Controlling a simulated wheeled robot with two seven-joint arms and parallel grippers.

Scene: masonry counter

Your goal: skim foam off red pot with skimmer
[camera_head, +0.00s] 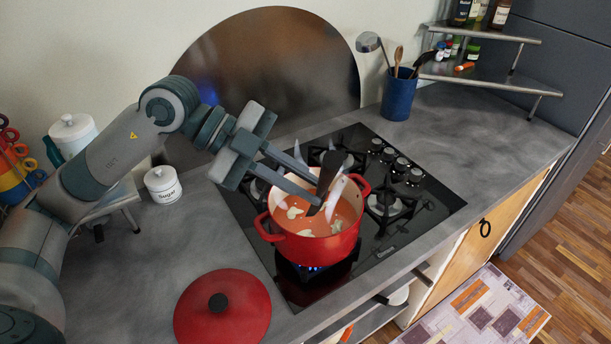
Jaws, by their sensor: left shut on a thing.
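The red pot (308,247) stands on the front part of the black gas stove, over a blue flame. It holds an orange-red liquid with several pale foam patches (294,212) on it. My left gripper (321,189) reaches over the pot from the left and is shut on the skimmer (328,167). The skimmer's dark handle tilts between the fingers above the pot. Its lower end goes down toward the liquid, and the fingers and pot partly hide it. I cannot tell whether it touches the foam. My right gripper is not in view.
A red lid (240,312) lies on the counter at the front. A blue utensil holder (398,97) stands behind the stove, with a tiered spice shelf (487,77) to its right. A white sugar jar (163,185) stands at left. The counter right of the stove is clear.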

